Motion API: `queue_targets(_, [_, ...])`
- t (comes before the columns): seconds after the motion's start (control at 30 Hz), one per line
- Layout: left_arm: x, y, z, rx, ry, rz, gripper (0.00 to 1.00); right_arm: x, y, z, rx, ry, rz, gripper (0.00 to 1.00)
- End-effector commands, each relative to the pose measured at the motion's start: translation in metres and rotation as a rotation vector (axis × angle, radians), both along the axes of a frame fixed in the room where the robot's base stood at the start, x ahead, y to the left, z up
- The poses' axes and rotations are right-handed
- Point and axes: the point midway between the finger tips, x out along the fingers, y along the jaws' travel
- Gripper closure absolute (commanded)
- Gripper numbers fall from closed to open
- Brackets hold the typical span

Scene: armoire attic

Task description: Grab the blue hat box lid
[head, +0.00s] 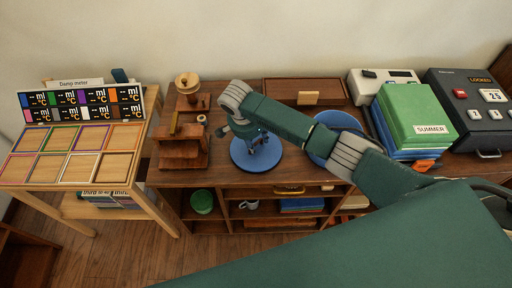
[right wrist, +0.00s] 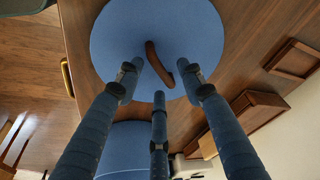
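The blue hat box lid (head: 240,161) is a round blue disc with its top facing up on the wooden cabinet. In the right wrist view the lid (right wrist: 112,35) fills the upper middle, with a curved brown strap handle (right wrist: 155,62) on its top. My right gripper (head: 260,140) is over the lid in the head view and hides part of it. In the wrist view its three fingers (right wrist: 160,78) are spread around the handle, with gaps between the tips and the strap. It is open and empty. My left gripper is not in view.
A second blue round thing (head: 318,152) stands to the right, partly behind my arm. A wooden stand (head: 183,148) is at the left. Green and blue boxes (head: 411,115) are stacked at the right. A shallow wooden tray (head: 283,90) lies behind.

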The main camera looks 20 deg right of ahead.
Motion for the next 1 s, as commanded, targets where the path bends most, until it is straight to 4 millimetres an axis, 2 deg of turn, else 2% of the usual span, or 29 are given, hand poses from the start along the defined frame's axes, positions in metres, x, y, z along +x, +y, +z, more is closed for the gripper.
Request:
queue_targets(0.1, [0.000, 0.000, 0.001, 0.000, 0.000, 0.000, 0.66, 0.001, -0.001, -0.007, 0.000, 0.000, 0.001, 0.62])
queue_targets(0.3, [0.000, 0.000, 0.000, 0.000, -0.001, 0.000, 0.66, 0.001, -0.001, -0.008, 0.001, 0.000, 0.001, 0.62])
queue_targets(0.5, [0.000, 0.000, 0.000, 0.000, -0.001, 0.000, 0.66, 0.001, -0.001, -0.007, 0.001, -0.001, 0.001, 1.00])
queue_targets(0.83, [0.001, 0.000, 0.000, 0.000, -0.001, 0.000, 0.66, 0.001, -0.001, -0.006, 0.001, -0.001, 0.001, 1.00])
queue_targets(1.0, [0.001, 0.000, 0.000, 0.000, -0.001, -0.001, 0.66, 0.002, -0.001, 0.003, 0.002, -0.003, 0.001, 1.00])
